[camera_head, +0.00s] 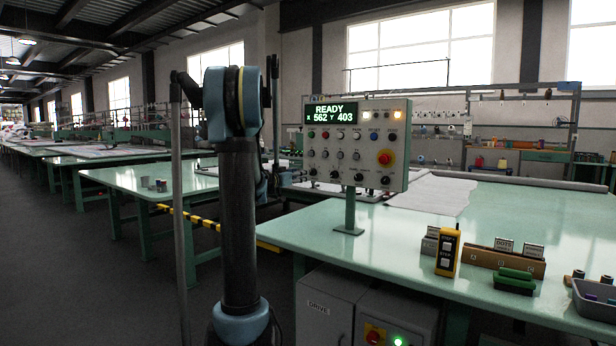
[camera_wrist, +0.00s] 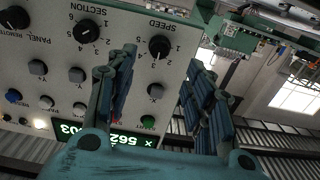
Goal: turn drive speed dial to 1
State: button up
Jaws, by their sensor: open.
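The speed dial (camera_wrist: 159,47) is a round black knob under the printed word SPEED, with numbers around it. The wrist view shows the panel upside down. A pale pointer mark shows on the knob, but I cannot be sure which number it meets. In the head view the dial (camera_head: 313,172) is at the lower left of the grey control panel (camera_head: 400,150). My gripper (camera_wrist: 162,66) is open and faces the panel, with one finger on each side of the dial in the picture. The fingers look apart from the knob. In the head view my arm partly hides the gripper (camera_head: 284,178).
The section dial (camera_wrist: 88,30) and several push buttons lie close to one finger. A red emergency stop (camera_head: 385,157) is on the panel's right side. The panel stands on a pale green table (camera_head: 390,240) with a yellow pendant (camera_head: 447,252) and a grey bin (camera_head: 596,300).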

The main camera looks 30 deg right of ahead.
aim_at(312, 172)
jog(key=x, duration=0.8)
jog(key=shift+w+d, duration=0.1)
jog(key=c, duration=1.1)
